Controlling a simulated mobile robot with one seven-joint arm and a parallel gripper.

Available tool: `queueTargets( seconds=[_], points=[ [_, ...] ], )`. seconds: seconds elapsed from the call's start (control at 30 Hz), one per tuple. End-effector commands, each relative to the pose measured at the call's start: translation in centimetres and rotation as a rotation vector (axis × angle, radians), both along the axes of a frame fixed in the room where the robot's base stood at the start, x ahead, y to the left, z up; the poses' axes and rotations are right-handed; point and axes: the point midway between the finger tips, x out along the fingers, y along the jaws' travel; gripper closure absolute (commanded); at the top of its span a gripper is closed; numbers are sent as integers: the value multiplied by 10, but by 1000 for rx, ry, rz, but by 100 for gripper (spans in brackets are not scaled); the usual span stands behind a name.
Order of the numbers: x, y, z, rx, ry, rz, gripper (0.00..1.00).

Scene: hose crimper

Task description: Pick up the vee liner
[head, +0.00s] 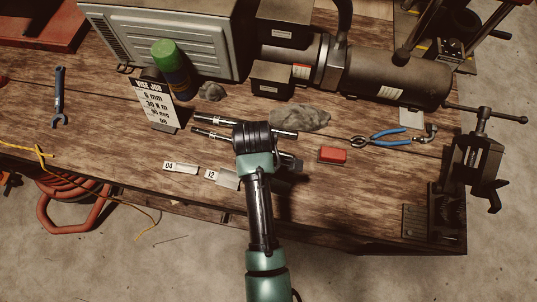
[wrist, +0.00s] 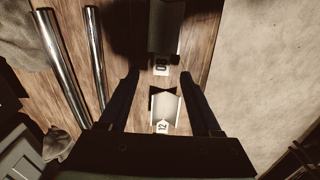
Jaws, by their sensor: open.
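Small pale metal liner pieces with number tags lie on the wooden bench. In the wrist view, a piece tagged 12 (wrist: 166,106) with a V-shaped notch at its far end lies between the fingers of my open gripper (wrist: 159,78). I cannot tell its height below the fingers. A piece tagged 08 (wrist: 166,32) lies just beyond the fingertips, partly in shadow. In the head view, the 12 piece (head: 226,179) shows left of my arm, with a piece tagged 04 (head: 181,167) farther left.
Two steel rods (wrist: 95,60) lie beside the pieces. A job card (head: 156,103) stands at the back left. A grey rag (head: 300,117), red block (head: 332,155), blue pliers (head: 390,137) and a vise (head: 475,155) are to the right. The bench's front edge is close.

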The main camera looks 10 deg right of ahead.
Motion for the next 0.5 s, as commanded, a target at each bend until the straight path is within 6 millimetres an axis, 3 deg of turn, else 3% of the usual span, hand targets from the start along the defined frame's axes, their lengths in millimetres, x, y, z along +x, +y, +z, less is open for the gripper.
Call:
queueTargets(
  seconds=[0.23, 0.5],
  points=[
    [-2, 1, -29, 0, 2, 0, 35],
    [-2, 1, -34, 0, -1, 0, 35]
  ],
)
